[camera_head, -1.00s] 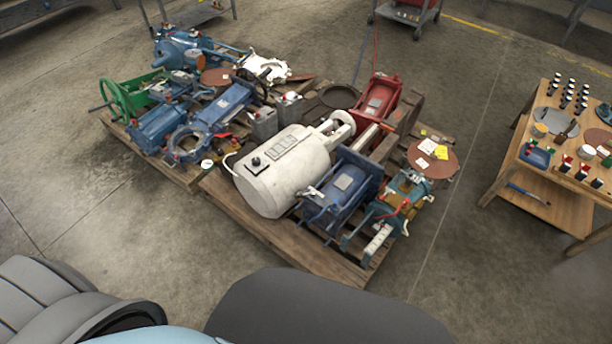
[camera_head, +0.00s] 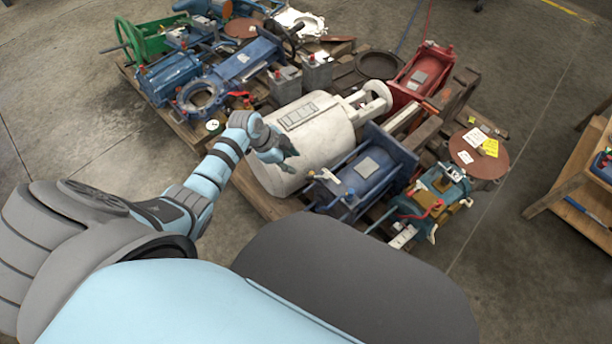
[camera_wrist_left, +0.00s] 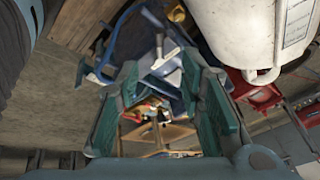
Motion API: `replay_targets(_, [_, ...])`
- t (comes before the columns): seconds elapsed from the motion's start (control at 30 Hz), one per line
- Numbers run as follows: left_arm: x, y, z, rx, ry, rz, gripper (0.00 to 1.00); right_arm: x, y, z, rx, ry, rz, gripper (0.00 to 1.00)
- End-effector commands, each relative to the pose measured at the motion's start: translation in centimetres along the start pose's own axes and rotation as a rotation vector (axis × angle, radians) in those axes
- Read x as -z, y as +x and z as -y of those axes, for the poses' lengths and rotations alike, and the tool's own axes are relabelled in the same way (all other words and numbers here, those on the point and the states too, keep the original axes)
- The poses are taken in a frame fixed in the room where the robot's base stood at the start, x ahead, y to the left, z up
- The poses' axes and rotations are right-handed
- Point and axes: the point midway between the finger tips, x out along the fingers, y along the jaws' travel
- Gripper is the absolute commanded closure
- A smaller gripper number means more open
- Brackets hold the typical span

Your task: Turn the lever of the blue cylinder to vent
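The blue cylinder (camera_head: 378,172) lies on the near pallet, right of a white tank. Its pale lever (camera_head: 328,177) is at its near left end, with a blue knob below it. My left gripper (camera_head: 288,158) is in front of the white tank, left of the lever and apart from it in the picture. In the left wrist view the gripper's two green-padded fingers (camera_wrist_left: 165,112) are open with nothing between them. Beyond their tips I see the pale lever (camera_wrist_left: 166,62) and part of the blue cylinder (camera_wrist_left: 193,78). My right gripper is not in view.
The white tank (camera_head: 325,135) stands close by the left gripper. A red cylinder (camera_head: 424,72) lies behind, and a teal valve unit with a red handle (camera_head: 428,200) sits to the right. A second pallet with blue and green parts is at left. Floor is free at lower right.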

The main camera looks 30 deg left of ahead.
Motion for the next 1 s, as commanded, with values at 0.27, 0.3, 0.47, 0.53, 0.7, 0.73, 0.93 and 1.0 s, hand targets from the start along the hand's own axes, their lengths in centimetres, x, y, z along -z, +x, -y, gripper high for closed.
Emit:
replay_targets(0.27, [-0.4,8.7,-0.3,-0.002,-0.007,0.001,0.65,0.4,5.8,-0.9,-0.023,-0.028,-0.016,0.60])
replay_targets(0.3, [-0.4,9.6,-0.3,-0.001,-0.008,0.001,0.65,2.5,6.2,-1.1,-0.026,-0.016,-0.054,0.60])
replay_targets(0.47, [-0.4,12.0,-0.2,-0.001,-0.008,0.003,0.65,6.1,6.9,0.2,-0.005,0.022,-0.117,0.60])
replay_targets(0.53, [-0.3,12.4,-0.2,0.000,-0.007,0.003,0.65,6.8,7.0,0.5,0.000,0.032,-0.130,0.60])
replay_targets(0.7, [-0.2,12.7,-0.1,0.000,-0.007,0.003,0.65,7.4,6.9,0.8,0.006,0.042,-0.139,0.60])
replay_targets(0.73, [-0.2,12.7,-0.1,0.000,-0.007,0.003,0.65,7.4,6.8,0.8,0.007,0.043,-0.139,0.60])
replay_targets(0.93, [-0.2,12.6,-0.1,0.000,-0.008,0.003,0.75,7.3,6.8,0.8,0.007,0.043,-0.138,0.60])
replay_targets(1.0, [-0.2,12.6,-0.2,0.000,-0.008,0.004,0.86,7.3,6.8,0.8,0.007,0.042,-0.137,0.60])
